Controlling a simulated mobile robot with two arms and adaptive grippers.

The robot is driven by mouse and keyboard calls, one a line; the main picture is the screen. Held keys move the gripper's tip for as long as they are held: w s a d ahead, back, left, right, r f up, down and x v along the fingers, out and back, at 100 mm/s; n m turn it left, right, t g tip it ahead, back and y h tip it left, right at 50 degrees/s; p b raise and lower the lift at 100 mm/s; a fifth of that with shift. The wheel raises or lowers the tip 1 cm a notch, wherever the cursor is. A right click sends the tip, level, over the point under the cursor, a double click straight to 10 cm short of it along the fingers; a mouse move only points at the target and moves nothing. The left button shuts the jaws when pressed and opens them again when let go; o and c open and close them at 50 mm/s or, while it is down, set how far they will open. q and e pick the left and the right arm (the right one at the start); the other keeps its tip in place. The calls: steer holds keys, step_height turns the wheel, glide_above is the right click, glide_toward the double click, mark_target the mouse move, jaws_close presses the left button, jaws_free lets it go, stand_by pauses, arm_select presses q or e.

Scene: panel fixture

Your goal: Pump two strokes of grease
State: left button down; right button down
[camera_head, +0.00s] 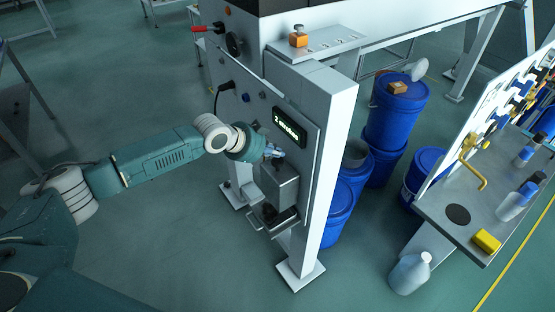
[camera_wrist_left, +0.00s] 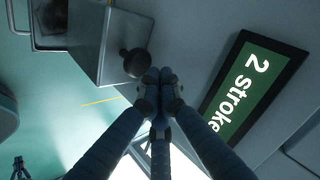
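A grey metal box (camera_head: 280,185) is fixed to the front of the white panel fixture. A dark tray-like part with a wire handle (camera_head: 267,217) sits below it. A display (camera_head: 289,127) above the box shows "2 strokes"; in the left wrist view the display (camera_wrist_left: 250,88) is partly cut off. A round black knob (camera_wrist_left: 135,62) stands at the edge of the box in the left wrist view. My left gripper (camera_head: 274,152) is just above the box. In the wrist view its fingers (camera_wrist_left: 158,76) are together, beside the knob, with nothing visible between them. Contact with the knob is unclear. My right gripper is out of view.
Blue drums (camera_head: 395,115) stand behind the fixture. A grey bench (camera_head: 470,225) at the right holds bottles, a yellow block (camera_head: 486,241) and a tool board. A bottle (camera_head: 409,273) stands on the floor. A red-handled lever (camera_head: 207,28) juts out at the fixture's upper left.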

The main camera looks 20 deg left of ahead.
mark_target(276, 162)
arm_select(q)
step_height(276, 162, up, 5)
steer(key=p, duration=0.4)
steer(key=shift+f, duration=0.1)
stand_by(0.5)
